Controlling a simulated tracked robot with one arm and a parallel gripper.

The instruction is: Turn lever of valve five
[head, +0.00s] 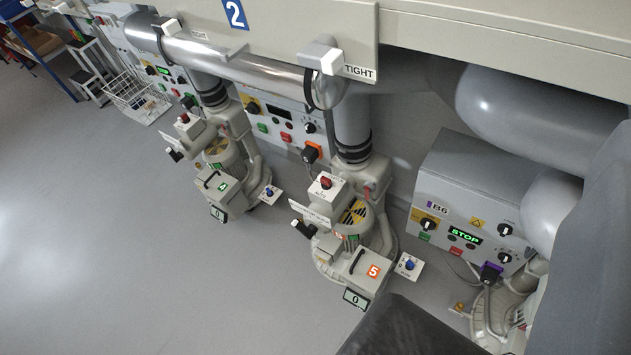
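The blower unit marked with an orange 5 (374,271) stands on the floor right of centre. Its grey box has a black handle (357,261) on top and a small 0 display (355,299) at its front. A red knob (326,182) and a small black-ended lever (303,229) show on its upper left. A blue knob (409,264) on a white plate is at its right. Above it, a white lever (320,57) sits on the pipe by a TIGHT label. I cannot tell which lever is valve five's. My gripper's fingers are not visible.
Unit 4 (222,186) stands to the left. A control box marked B6 (463,212), showing STOP, is at the right. Pipes and a beige panel (500,35) overhang the units. Dark and grey-blue shapes cover the lower right. The floor (110,240) at left is clear.

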